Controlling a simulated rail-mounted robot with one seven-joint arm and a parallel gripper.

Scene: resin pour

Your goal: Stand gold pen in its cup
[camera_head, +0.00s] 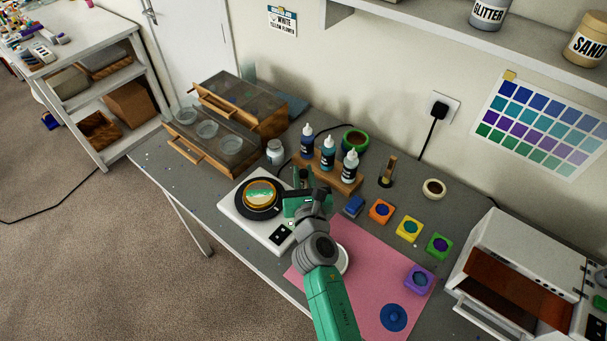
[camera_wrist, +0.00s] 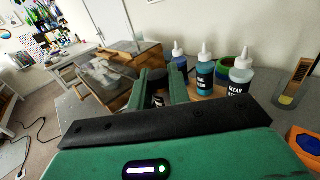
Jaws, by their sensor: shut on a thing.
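My gripper (camera_head: 303,178) is above the bench, between the white turntable device (camera_head: 267,238) and the dropper bottles. In the wrist view its green fingers (camera_wrist: 162,80) are close together, shut on a slim thing mostly hidden between them. I take this to be the gold pen, though its colour does not show. No other pen shows clearly on the bench. I cannot tell whether either is the pen's cup.
Three dropper bottles (camera_head: 328,152) stand in a wooden rack close to my gripper. A white jar (camera_head: 276,152) and wooden drawers (camera_head: 216,142) are to the left.

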